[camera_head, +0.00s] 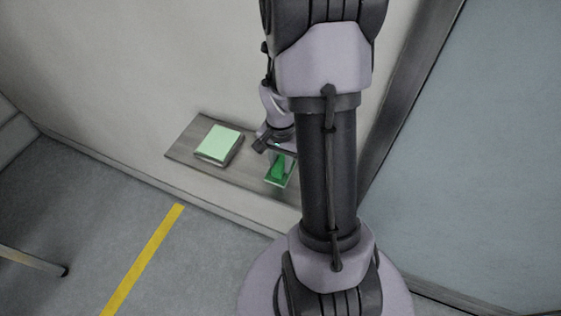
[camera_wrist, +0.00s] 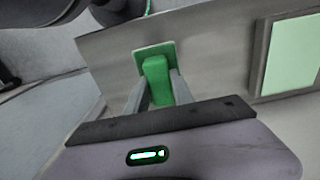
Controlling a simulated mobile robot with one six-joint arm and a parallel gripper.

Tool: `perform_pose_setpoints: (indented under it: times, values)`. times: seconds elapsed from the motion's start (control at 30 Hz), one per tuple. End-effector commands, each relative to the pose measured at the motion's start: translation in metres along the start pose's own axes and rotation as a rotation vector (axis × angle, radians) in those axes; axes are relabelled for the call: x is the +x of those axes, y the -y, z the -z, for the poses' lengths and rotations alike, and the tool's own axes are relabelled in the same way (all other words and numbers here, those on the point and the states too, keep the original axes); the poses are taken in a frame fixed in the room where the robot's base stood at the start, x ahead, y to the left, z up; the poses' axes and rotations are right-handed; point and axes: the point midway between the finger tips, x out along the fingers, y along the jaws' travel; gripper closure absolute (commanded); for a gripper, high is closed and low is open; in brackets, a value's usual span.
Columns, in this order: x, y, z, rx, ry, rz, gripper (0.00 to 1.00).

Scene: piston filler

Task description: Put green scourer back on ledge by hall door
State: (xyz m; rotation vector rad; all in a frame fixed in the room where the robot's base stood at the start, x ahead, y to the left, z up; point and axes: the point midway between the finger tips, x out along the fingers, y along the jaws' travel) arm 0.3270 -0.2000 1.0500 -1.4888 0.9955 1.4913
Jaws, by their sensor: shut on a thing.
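The green scourer (camera_head: 279,173) has a flat pad with a raised green handle. My gripper (camera_head: 273,158) is shut on the handle from above. In the wrist view, the fingers stand on either side of the scourer's handle (camera_wrist: 156,80), with the flat pad beyond them. The scourer is at the grey wooden ledge (camera_head: 182,147) by the wall, right of its middle. I cannot tell whether the pad touches the ledge. My arm hides the ledge's right end in the head view.
A pale green block (camera_head: 219,144) on a darker base lies on the ledge's left part; it also shows in the wrist view (camera_wrist: 292,52). A dark door frame (camera_head: 408,95) stands right of my arm. A yellow line (camera_head: 143,258) crosses the grey floor.

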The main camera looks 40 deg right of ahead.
Motion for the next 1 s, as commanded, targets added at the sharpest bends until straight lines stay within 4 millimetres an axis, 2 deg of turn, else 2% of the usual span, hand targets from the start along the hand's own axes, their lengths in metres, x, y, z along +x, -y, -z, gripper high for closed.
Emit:
perform_pose_setpoints:
  times: [0.03, 0.07, 0.13, 0.17, 0.43, 0.5, 0.57, 0.8, 0.9, 1.0]
  values:
    - [0.003, 0.0, 0.0, 0.0, 0.0, 0.0, 1.0]
    - [0.002, 0.0, 0.0, 0.0, 0.0, 0.0, 0.66]
    - [0.001, 0.0, 0.0, 0.0, 0.0, 0.0, 0.52]
    - [0.001, 0.0, 0.0, 0.0, 0.0, 0.0, 0.5]
    - [0.0, 0.0, 0.0, 0.0, 0.0, 0.0, 0.5]
    - [-0.006, 0.0, 0.0, 0.0, -0.001, 0.001, 0.5]
    - [-0.018, 0.001, 0.001, 0.0, -0.003, 0.002, 0.5]
    - [-0.087, 0.0, 0.001, -0.001, -0.004, 0.002, 0.5]
    - [-0.107, 0.0, 0.001, 0.0, -0.003, 0.002, 0.5]
    - [-0.118, 0.0, 0.0, -0.001, -0.001, 0.001, 0.5]
